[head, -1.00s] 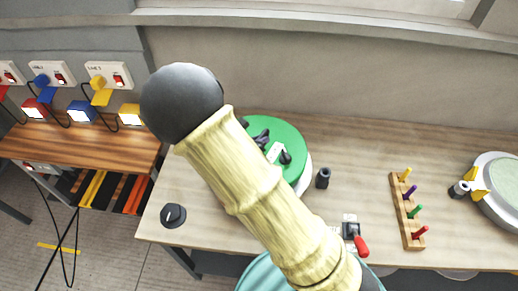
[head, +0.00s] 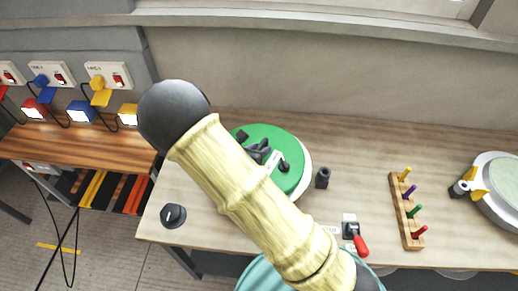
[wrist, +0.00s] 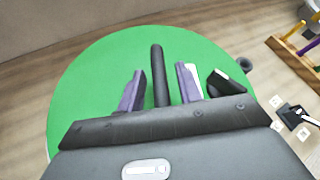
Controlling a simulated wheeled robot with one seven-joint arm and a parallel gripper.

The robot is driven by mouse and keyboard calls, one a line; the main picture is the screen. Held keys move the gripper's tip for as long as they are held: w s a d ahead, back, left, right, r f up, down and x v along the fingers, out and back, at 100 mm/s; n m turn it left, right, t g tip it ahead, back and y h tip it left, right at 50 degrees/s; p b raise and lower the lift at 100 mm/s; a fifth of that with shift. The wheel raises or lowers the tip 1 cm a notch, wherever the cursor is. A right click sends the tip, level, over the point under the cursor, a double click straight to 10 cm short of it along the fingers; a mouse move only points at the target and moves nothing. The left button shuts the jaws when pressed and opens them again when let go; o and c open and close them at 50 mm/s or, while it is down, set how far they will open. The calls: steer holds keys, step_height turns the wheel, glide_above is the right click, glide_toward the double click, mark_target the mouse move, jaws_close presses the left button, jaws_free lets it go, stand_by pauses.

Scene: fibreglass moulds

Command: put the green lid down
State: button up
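The green lid (head: 290,147) lies over a white round thing (head: 307,172) on the wooden bench, partly hidden behind my arm in the head view. It fills much of the wrist view (wrist: 90,90). A black bar handle (wrist: 158,72) stands out on the lid. My gripper (wrist: 162,85) is over the lid, with one purple finger on each side of the handle. A gap shows between each finger and the handle, so the gripper looks open around it. In the head view my gripper (head: 262,152) is small and partly covered by my arm.
A black dark cylinder (head: 322,178) stands right of the lid. Further right are a red-handled switch (head: 358,240), a wooden rack with coloured pegs (head: 402,215) and a round grey device (head: 500,190). A black knob (head: 173,215) is at the front left.

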steer(key=shift+d+r, duration=0.1)
steer(key=b+v, duration=0.1)
steer(key=v, duration=1.1)
steer(key=shift+d, duration=0.1)
stand_by(0.5)
steer(key=s+d+m+g, duration=0.1)
steer(key=d+m, duration=0.1)
steer(key=s+d+m+g, duration=0.1)
steer(key=d+m+g, duration=0.1)
steer(key=d+m, duration=0.1)
steer(key=s+d+m+g, duration=0.1)
steer(key=d+m+g, duration=0.1)
steer(key=d, duration=0.1)
steer(key=shift+d+f+m, duration=0.15)
steer(key=shift+f+m, duration=0.05)
steer(key=shift+m, duration=0.1)
steer(key=s+d+r+m+g+y, duration=0.1)
steer(key=d+m+y, duration=0.3)
steer(key=m, duration=0.7)
steer(key=s+d+r+m+g+y, duration=0.1)
steer(key=s+d+r+m+y, duration=0.3)
steer(key=m, duration=0.8)
steer(key=shift+d+m, duration=0.3)
steer(key=shift+d, duration=0.15)
